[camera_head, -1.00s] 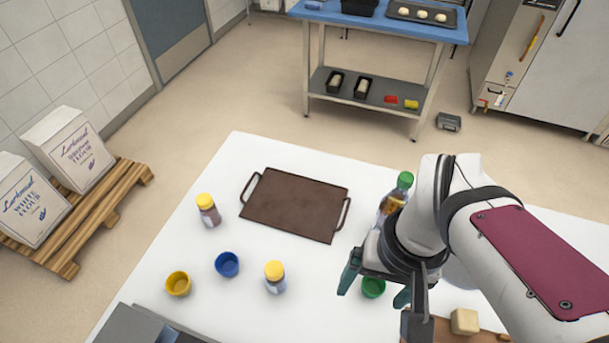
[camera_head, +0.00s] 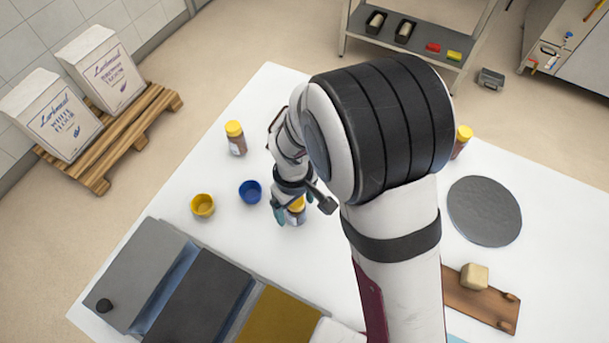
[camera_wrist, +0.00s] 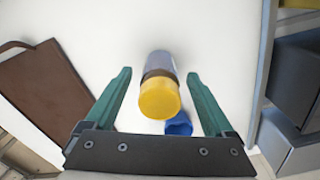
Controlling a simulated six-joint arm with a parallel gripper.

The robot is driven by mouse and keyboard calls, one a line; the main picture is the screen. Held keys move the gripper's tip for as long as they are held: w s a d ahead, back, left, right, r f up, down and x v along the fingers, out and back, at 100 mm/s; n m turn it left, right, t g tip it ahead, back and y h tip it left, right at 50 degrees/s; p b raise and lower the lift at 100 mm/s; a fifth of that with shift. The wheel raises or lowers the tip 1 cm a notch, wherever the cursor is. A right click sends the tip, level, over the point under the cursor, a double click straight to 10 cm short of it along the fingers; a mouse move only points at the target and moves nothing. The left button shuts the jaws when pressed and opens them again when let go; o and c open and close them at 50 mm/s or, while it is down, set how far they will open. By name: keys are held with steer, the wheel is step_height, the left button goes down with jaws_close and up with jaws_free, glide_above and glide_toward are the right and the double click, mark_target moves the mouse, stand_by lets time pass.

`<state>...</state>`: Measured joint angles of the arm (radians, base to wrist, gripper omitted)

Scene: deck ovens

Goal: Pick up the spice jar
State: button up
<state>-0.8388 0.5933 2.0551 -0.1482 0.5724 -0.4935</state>
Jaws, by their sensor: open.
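A spice jar with a yellow lid (camera_wrist: 159,97) lies between the two green fingers of my gripper (camera_wrist: 159,74) in the wrist view. White table shows between the jar and each finger. In the head view the same jar (camera_head: 296,211) is partly hidden by my gripper (camera_head: 293,217), which is open around or just above it. A second yellow-lidded jar (camera_head: 236,139) stands farther back to the left. A third yellow-lidded container (camera_head: 461,142) stands right of my arm, partly hidden.
A blue cup (camera_head: 250,192) and a yellow cup (camera_head: 202,205) stand left of the jar. The brown tray (camera_wrist: 45,85) lies beside it in the wrist view. Grey and yellow bins (camera_head: 275,318) line the front edge. A round grey slab (camera_head: 484,211) lies right.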

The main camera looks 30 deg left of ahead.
steer(key=shift+f, duration=0.65)
jaws_close()
steer(key=shift+r, duration=0.1)
